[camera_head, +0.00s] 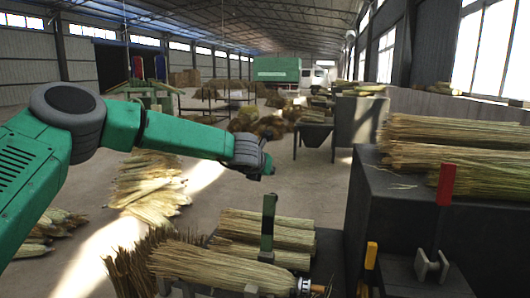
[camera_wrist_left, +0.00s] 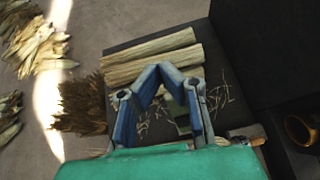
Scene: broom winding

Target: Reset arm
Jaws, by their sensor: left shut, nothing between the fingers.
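My left arm comes in from the left in the head view, green with grey joints, its wrist above the front workbench. My left gripper (camera_wrist_left: 160,70) shows blue fingers in the left wrist view, shut and empty above the bench. My right gripper is not in view.
Loose straw (camera_head: 150,185) lies on the floor at left. Open floor lies beyond the bench, with a green truck (camera_head: 277,69) far back.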

